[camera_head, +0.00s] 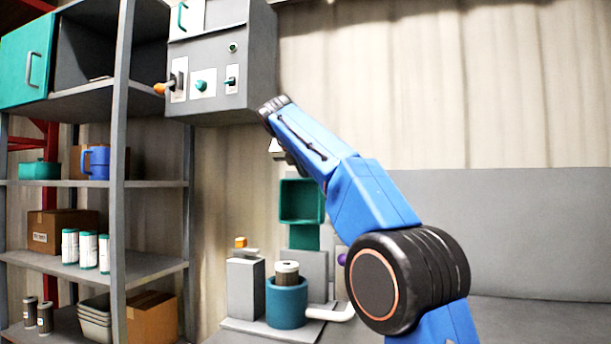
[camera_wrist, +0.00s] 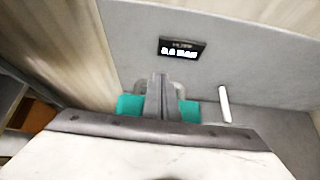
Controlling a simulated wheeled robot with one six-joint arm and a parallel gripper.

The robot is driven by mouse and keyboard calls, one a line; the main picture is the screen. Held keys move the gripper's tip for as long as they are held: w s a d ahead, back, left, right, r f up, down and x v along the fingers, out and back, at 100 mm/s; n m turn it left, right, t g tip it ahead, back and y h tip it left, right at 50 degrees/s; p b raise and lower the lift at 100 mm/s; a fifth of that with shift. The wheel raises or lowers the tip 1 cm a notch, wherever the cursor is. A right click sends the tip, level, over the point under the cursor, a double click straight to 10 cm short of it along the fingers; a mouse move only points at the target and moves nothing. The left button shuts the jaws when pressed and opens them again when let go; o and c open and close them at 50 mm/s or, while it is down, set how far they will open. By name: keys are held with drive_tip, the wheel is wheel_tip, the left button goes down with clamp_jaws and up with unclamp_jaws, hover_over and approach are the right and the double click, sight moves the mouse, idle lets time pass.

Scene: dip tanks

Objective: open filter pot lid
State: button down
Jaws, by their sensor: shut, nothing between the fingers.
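A round teal pot (camera_head: 287,308), which looks like the filter pot, stands low in the head view. A dark cylinder with a pale top (camera_head: 287,268) sits in or on it; I cannot tell whether this is a lid or a filter. My gripper (camera_wrist: 158,80) is shut and empty in the wrist view. Teal surfaces (camera_wrist: 190,112) and a grey loop lie behind its fingers, and I cannot tell whether they touch. In the head view my gripper is mostly hidden by my arm, above and apart from the pot.
A grey box with an orange-knobbed lever (camera_head: 241,242) stands left of the pot. A white pipe (camera_head: 333,313) leaves it at the right. An open teal box (camera_head: 301,201) is behind. A grey control cabinet (camera_head: 221,60) hangs above; a loaded shelf rack (camera_head: 119,180) stands left.

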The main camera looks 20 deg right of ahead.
drive_tip(key=shift+s, duration=0.1)
drive_tip(key=v, duration=1.7)
drive_tip(key=shift+s+a, duration=0.15)
drive_tip(key=shift+s, duration=0.05)
